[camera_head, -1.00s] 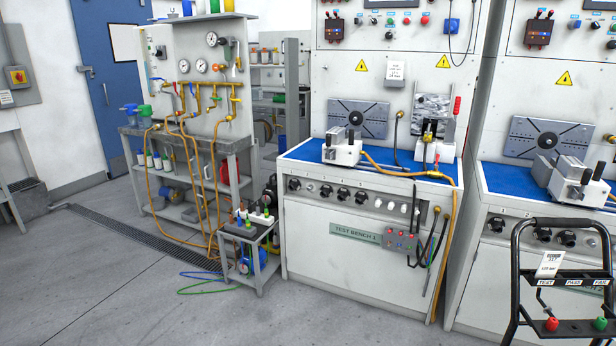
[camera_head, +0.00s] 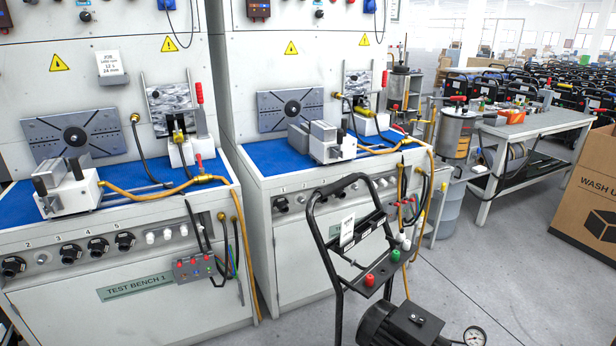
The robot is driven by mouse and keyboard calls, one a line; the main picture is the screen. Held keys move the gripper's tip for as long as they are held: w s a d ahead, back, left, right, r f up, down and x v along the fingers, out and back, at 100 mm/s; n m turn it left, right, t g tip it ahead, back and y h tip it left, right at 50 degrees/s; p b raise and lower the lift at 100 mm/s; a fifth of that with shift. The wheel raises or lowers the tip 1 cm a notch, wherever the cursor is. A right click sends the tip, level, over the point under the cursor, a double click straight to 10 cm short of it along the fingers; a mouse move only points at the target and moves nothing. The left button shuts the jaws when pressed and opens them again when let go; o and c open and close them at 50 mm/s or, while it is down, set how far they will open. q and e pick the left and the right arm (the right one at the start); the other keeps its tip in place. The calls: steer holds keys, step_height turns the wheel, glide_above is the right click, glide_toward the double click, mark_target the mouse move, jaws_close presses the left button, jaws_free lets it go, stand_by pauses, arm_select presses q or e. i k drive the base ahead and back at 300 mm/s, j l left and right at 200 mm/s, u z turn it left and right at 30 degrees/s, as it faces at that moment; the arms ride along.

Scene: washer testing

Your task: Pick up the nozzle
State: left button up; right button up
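I cannot make out with certainty which thing is the nozzle. A small rack on the handle of a black wheeled machine (camera_head: 402,328) holds a red knob-like piece (camera_head: 369,280) and a green one (camera_head: 395,255), too small to identify. Brass fittings show at the hose ends on both benches, one on the left bench (camera_head: 178,137) and one on the right bench (camera_head: 367,112). Neither of my grippers is in view.
Test bench 1 (camera_head: 125,285) stands at left and a second bench (camera_head: 275,165) beside it, both with blue tops. The machine's black handle (camera_head: 318,235) stands before the second bench. A grey table (camera_head: 545,122) and a cardboard box (camera_head: 590,190) are at right, with open floor between.

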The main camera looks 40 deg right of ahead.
mark_target(368, 280)
steer(key=i+z, duration=0.25)
steer(key=z, duration=0.15)
steer(key=i+z, duration=0.2)
steer(key=z, duration=0.2)
steer(key=i+j+z, duration=0.2)
steer(key=z, duration=0.2)
steer(key=i+j+z, duration=0.3)
steer(key=i+z, duration=0.15)
